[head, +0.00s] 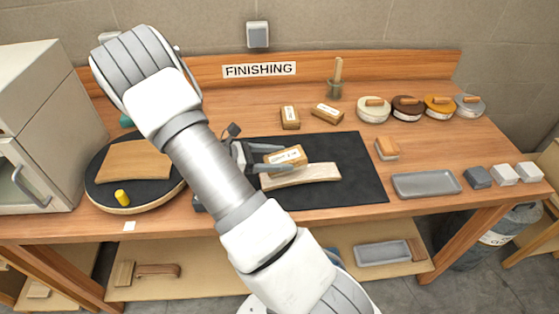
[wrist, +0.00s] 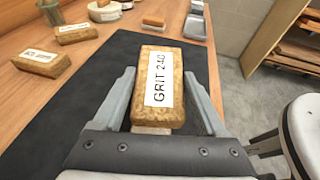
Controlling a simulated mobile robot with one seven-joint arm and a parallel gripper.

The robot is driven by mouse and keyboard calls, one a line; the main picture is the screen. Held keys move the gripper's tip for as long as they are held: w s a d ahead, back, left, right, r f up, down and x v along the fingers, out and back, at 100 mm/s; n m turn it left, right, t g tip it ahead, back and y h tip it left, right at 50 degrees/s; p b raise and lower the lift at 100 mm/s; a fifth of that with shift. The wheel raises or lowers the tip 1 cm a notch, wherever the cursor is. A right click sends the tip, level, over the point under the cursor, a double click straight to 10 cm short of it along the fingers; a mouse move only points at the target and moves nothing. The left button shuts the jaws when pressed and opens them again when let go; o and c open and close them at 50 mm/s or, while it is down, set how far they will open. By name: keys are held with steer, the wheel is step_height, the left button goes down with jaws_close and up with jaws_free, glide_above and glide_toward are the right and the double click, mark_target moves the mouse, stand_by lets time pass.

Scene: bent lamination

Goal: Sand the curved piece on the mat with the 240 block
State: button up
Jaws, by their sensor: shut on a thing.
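My gripper (head: 275,161) is shut on the 240 block (head: 286,157), a tan cork-coloured block. In the wrist view the block (wrist: 158,84) sits between the fingers with its "GRIT 240" label up. The curved piece (head: 318,174), a pale bent wood strip, lies on the black mat (head: 345,150). The block is over the left part of the curved piece; I cannot tell whether they touch. The curved piece is mostly hidden by the block in the wrist view, with only a pale bit showing below it.
Two other labelled blocks (head: 290,117) (head: 327,113) lie behind the mat. A sanding brush (head: 387,148) and a grey tray (head: 426,184) are to the right. Several round tins (head: 373,109) stand at the back. A turntable (head: 110,200) with a wooden piece (head: 135,160) is on the left.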

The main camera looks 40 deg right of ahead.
steer(key=shift+d+r+p, duration=0.1)
steer(key=shift+r+p, duration=1.3)
steer(key=shift+r, duration=0.85)
